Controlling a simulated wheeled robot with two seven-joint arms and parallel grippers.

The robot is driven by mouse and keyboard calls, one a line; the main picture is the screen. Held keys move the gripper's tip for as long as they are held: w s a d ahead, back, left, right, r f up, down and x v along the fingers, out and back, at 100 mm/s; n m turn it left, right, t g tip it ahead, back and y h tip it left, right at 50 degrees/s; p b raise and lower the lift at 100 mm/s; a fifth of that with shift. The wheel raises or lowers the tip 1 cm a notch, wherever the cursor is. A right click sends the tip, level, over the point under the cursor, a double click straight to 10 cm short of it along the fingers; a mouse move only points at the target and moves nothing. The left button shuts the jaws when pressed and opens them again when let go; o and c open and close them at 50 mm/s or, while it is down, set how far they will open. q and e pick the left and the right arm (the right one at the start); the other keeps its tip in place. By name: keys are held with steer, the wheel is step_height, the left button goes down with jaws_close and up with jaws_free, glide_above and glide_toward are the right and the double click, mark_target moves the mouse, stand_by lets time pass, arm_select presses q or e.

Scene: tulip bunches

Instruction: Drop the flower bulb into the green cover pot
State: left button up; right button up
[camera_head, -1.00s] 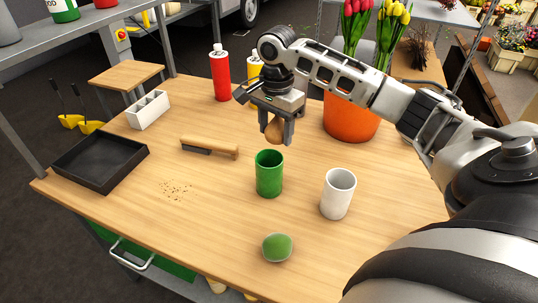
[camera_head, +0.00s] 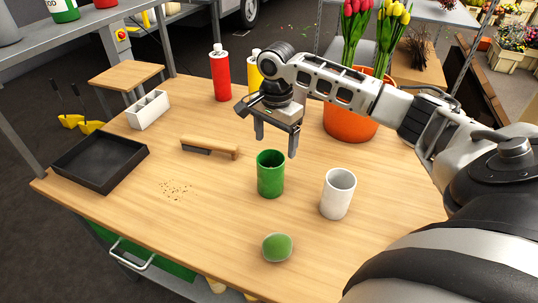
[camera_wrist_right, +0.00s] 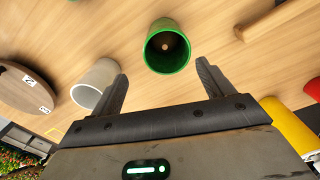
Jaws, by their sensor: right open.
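The green cover pot (camera_head: 270,178) stands upright on the wooden table, and its open top faces the right wrist view (camera_wrist_right: 168,62). My right gripper (camera_head: 276,146) is open above and just behind the pot, with nothing between its fingers. In the right wrist view the fingers (camera_wrist_right: 162,72) are spread on either side of the pot, apart from it. The bulb is not seen outside the pot. A small pale brown spot shows inside the pot in the wrist view; I cannot tell for sure that it is the bulb. My left gripper is out of view.
A white cup (camera_head: 337,194) stands close to the right of the pot. A green rounded object (camera_head: 277,247) lies in front. A brush (camera_head: 209,147), black tray (camera_head: 72,182), red bottle (camera_head: 220,78) and orange tulip pot (camera_head: 350,122) stand around. The front left tabletop is mostly clear.

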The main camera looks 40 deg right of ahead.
step_height(320, 180, up, 16)
stand_by(0.5)
steer(key=shift+f, duration=0.1)
stand_by(0.4)
